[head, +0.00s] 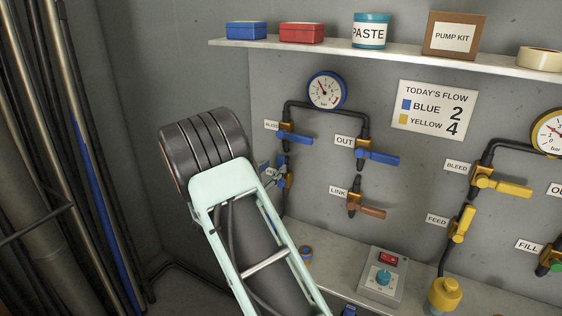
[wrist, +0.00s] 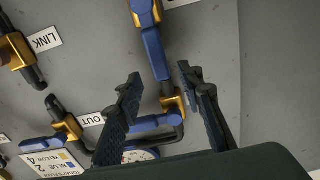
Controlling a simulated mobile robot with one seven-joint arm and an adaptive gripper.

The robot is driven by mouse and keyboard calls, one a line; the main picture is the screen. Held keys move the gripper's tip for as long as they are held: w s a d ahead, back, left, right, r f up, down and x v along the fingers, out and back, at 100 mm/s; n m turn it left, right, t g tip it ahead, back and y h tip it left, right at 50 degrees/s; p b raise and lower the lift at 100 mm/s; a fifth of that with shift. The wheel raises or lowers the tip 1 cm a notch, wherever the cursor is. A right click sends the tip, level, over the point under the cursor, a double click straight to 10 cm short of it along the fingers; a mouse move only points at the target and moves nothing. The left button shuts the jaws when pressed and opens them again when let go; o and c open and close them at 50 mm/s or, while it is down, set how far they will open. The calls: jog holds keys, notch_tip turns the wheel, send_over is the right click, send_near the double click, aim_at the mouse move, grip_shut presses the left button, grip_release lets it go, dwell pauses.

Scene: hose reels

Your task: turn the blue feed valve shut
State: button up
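The blue feed valve (wrist: 146,14) is at the top of the wrist view, a brass body with a blue lever (wrist: 155,52) lying along the pipe. In the head view its blue part (head: 285,177) shows just right of my gripper's fingers, partly hidden. My gripper (wrist: 159,76) is open, one finger on each side of the lever's free end. I cannot tell whether either finger touches it. In the head view the fingers (head: 271,171) are small and mostly behind my wrist.
The blue bleed valve (head: 297,136) sits just above, its lever sideways; it shows between the fingers in the wrist view (wrist: 150,123). To the right are the OUT valve (head: 376,156) and the LINK valve (head: 365,208). A bench ledge (head: 330,262) with a control box (head: 383,277) lies below.

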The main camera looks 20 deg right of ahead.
aim_at(279, 163)
jog(key=x, duration=0.5)
jog(key=shift+w+d, duration=0.25)
jog(key=shift+d, duration=0.05)
jog(key=shift+c, duration=0.7)
grip_shut()
